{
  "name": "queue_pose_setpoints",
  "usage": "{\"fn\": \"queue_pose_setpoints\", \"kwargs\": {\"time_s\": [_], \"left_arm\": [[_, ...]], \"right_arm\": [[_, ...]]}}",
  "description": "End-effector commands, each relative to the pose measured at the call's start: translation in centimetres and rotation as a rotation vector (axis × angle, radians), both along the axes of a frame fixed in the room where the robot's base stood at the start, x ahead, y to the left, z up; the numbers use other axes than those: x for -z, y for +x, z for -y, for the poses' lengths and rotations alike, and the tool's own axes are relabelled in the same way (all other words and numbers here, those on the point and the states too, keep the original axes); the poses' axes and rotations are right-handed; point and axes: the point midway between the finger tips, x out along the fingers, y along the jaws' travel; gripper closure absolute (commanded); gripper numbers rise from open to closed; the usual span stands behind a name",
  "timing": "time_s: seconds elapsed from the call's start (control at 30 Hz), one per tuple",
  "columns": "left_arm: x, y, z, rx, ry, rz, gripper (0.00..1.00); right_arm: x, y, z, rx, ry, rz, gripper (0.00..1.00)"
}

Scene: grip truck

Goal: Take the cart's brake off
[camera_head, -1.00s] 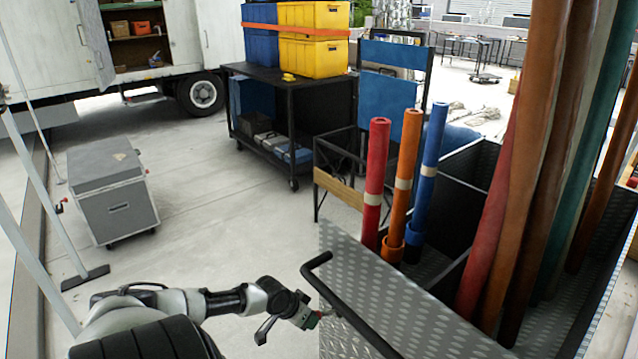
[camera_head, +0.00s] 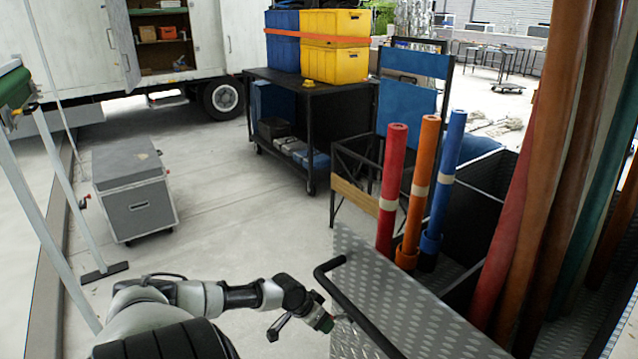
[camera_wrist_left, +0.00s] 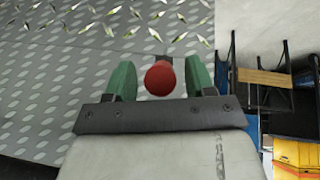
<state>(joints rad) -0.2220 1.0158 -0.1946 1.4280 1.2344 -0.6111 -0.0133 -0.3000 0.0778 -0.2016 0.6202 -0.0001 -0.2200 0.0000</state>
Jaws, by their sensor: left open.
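The cart (camera_head: 440,325) has a patterned metal plate side and a black push handle (camera_head: 360,310) at the front right of the head view. In the left wrist view, a round red knob (camera_wrist_left: 160,79) shows between the two green fingers of my left gripper (camera_wrist_left: 161,72). The fingers are open, with a gap on each side of the knob. My right gripper is out of view.
The cart holds red, orange and blue tubes (camera_head: 392,190) and tall rolls (camera_head: 530,170). A black trolley with blue and yellow crates (camera_head: 335,65) stands behind. A grey case (camera_head: 135,195) is at the left. The floor between is clear.

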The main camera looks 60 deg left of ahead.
Motion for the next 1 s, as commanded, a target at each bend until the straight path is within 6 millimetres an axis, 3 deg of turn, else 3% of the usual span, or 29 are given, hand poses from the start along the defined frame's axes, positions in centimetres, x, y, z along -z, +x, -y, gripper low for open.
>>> {"fn": "queue_pose_setpoints", "kwargs": {"time_s": [0.27, 0.7, 1.0], "left_arm": [[-1.0, -0.7, -0.3, 0.0, 0.003, -0.003, 0.45], [-6.7, -3.8, -0.8, 0.002, 0.002, -0.005, 0.45], [-9.0, -5.0, -1.0, 0.0, 0.0, -0.002, 0.45]], "right_arm": [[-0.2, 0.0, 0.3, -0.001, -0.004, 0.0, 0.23], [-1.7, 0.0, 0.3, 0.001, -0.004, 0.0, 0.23], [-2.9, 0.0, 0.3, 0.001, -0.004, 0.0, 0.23]]}}
